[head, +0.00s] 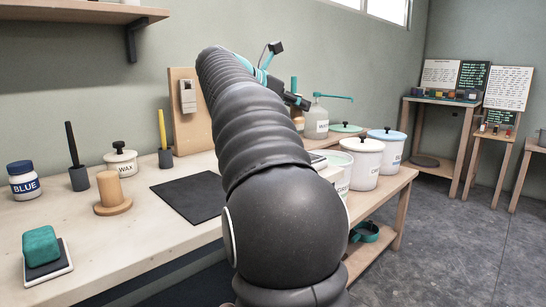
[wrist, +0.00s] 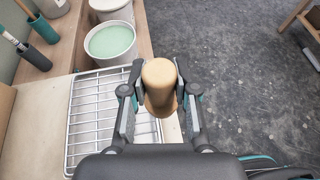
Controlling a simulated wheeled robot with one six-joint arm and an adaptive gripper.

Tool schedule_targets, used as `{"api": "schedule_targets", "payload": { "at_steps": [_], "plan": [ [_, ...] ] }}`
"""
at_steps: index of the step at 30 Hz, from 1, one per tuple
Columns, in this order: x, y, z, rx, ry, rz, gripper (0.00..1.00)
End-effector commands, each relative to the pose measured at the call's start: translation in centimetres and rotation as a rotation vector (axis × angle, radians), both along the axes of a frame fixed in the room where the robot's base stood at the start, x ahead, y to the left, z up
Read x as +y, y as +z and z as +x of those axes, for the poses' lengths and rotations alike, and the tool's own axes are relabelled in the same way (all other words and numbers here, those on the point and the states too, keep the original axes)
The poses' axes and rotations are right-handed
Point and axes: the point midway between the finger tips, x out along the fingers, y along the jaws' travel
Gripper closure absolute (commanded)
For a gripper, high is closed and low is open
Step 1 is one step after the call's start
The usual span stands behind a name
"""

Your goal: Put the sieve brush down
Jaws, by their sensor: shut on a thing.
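The sieve brush shows in the wrist view as a round, light wooden handle (wrist: 159,73), seen from above. My gripper (wrist: 160,88) is shut on it, with one finger on each side. The brush's lower end is mostly hidden by the handle and fingers. It is over the right side of a white wire rack (wrist: 88,112), near the worktop's edge; I cannot tell its height or whether it touches anything. In the head view my arm hides the held brush.
The grey floor (wrist: 245,80) lies to the right. In the head view, a dark mat (head: 188,199), a wooden peg on a disc (head: 110,193), a WAX pot (head: 121,163) and a green block (head: 41,245) stand on the bench (head: 130,245).

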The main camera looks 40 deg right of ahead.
Motion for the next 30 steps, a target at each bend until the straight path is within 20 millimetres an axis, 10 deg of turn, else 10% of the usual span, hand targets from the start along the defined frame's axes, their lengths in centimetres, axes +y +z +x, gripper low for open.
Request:
{"api": "schedule_targets", "payload": {
  "at_steps": [18, 30],
  "plan": [
    [0.5, -6.2, 10.5, 0.002, -0.001, -0.001, 1.00],
    [0.5, -10.0, 11.2, 0.003, -0.002, -0.001, 1.00]
  ]
}}
